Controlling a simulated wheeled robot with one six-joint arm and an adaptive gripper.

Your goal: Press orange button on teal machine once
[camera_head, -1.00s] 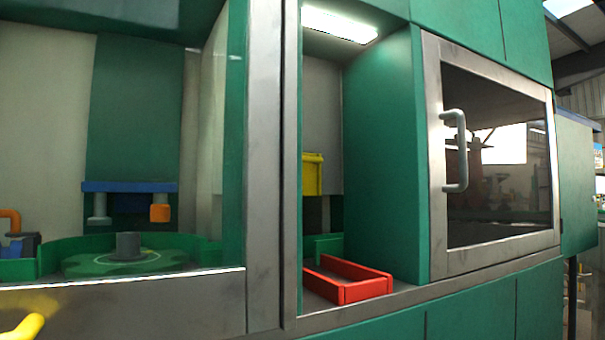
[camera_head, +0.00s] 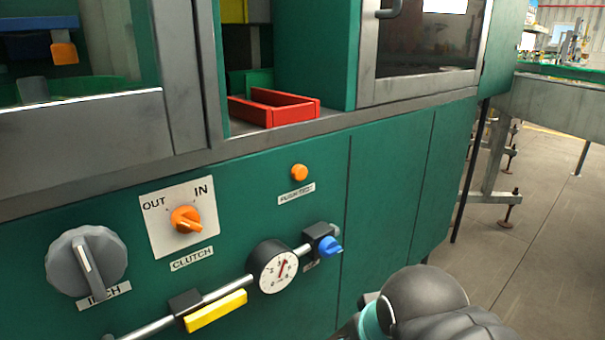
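The teal machine (camera_head: 400,170) fills the left and middle of the head view. A small round orange button (camera_head: 300,172) sits on its front panel, above a label that seems to read "PUSH TEST". An orange clutch knob (camera_head: 186,219) on a white IN/OUT plate is to the button's left. Part of my arm, dark and rounded with a teal band, shows at the bottom right, below and right of the button and apart from it. My gripper's fingers are not visible.
A grey INCH dial (camera_head: 86,262), a pressure gauge (camera_head: 273,267), a blue valve knob (camera_head: 329,246) and a yellow handle (camera_head: 215,311) project from the panel. A red tray (camera_head: 274,108) sits in the opening above. Open floor (camera_head: 545,230) lies to the right.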

